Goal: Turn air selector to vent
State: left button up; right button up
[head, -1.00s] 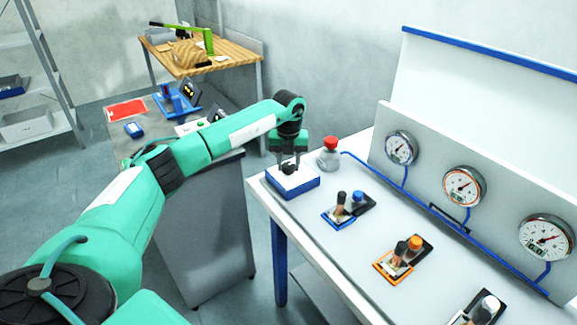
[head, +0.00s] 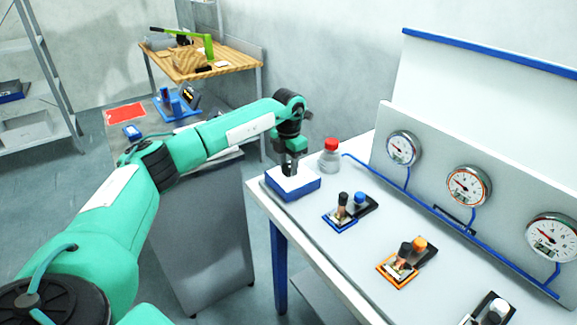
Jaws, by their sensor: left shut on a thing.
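The air selector appears to be the blue box with a white top (head: 305,188) at the far left corner of the white bench. My left gripper (head: 289,168) points down over it and is shut on its dark knob. The fingers and wrist hide most of the knob, so I cannot read its pointer or any label. My right gripper is not in view.
A red-capped jar (head: 330,158) stands close to the right of the gripper. A blue-framed holder (head: 341,217) and an orange-framed holder (head: 397,271) lie nearer on the bench (head: 318,246). Gauges (head: 467,186) line the back panel, joined by blue tubing.

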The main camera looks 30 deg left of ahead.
aim_at(288, 166)
pick_arm(q)
jog(key=shift+m, duration=0.6)
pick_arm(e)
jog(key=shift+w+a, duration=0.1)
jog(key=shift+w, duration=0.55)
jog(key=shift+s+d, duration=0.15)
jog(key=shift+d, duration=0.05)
pick_arm(q)
jog(key=o, duration=1)
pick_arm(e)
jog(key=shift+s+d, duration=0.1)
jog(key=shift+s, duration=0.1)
pick_arm(q)
jog(key=shift+r, duration=0.15)
jog(key=shift+r, duration=0.3)
notch_tip(288, 166, up, 13)
jog(key=b, duration=0.2)
jog(key=shift+b, duration=0.3)
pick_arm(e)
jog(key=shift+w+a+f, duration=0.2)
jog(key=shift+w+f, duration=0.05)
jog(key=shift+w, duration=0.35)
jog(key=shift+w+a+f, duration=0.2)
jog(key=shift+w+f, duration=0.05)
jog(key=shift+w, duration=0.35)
